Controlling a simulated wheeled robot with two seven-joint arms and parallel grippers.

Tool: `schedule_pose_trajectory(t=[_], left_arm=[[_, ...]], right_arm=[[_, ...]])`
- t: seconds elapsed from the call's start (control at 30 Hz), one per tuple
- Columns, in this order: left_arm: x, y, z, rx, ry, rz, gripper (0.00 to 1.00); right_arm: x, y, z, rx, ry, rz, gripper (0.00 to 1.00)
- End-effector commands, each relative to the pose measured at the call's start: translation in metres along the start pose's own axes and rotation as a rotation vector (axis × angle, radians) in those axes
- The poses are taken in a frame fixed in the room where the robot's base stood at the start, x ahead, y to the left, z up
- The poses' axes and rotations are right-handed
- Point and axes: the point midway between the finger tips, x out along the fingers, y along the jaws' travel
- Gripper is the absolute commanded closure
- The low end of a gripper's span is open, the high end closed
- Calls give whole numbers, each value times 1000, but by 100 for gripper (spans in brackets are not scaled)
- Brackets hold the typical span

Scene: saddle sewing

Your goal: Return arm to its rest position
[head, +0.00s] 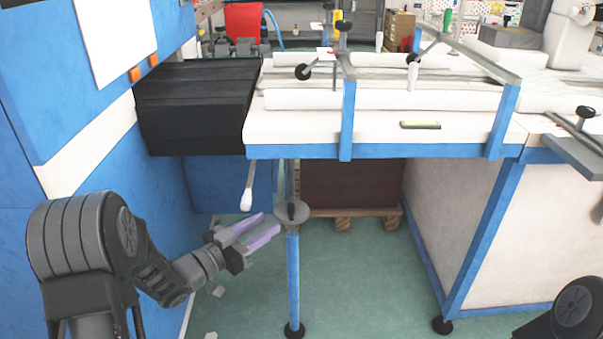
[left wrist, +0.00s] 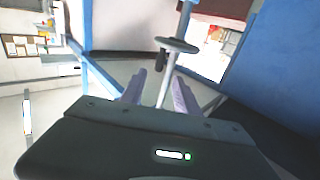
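My left gripper (head: 262,229) is in the lower left of the head view, below the level of the tabletop. Its two purple fingers are apart with nothing seen between them, close to a blue post with a grey disc (head: 292,212). In the left wrist view the fingers (left wrist: 160,92) also stand apart, with a pale rod and a disc (left wrist: 176,45) showing beyond them. I cannot tell whether the gripper touches the post. Part of my right arm (head: 577,305) shows at the lower right corner of the head view; its gripper is out of view.
A white work table (head: 300,129) with blue edges carries long white rolls and a small yellowish tool (head: 420,125). A black box-like part (head: 195,110) adjoins its left end.

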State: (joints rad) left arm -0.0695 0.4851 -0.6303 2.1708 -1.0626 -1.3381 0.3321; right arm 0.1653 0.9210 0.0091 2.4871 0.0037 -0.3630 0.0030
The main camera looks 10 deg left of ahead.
Motion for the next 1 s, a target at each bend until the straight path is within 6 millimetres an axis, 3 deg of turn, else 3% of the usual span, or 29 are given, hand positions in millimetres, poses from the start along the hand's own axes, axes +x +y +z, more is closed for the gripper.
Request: schedule_pose_trajectory(t=[0.13, 0.23, 0.33, 0.43, 0.57, 0.6, 0.7, 0.8, 1.0], left_arm=[[0, -6, 8, 24, -33, -23, 63], [-3, -23, 28, 29, -108, -111, 63], [-5, -27, 76, -25, -255, -227, 63], [-17, -9, 142, -127, -443, -313, 63], [-49, 44, 227, -289, -708, -369, 63], [-62, 65, 250, -342, -789, -376, 63], [-92, 117, 290, -459, -956, -377, 63], [-120, 165, 316, -558, -1093, -364, 63], [-163, 250, 341, -729, -1280, -324, 63]], right_arm=[[0, 0, 0, 0, 0, 0, 64], [0, 0, 0, 0, 0, 0, 64], [0, 0, 0, 0, 0, 0, 64], [0, 0, 0, 0, 0, 0, 64], [0, 0, 0, 0, 0, 0, 64], [0, 0, 0, 0, 0, 0, 64], [0, 0, 0, 0, 0, 0, 64], [0, 0, 0, 0, 0, 0, 64], [0, 0, 0, 0, 0, 0, 64]])
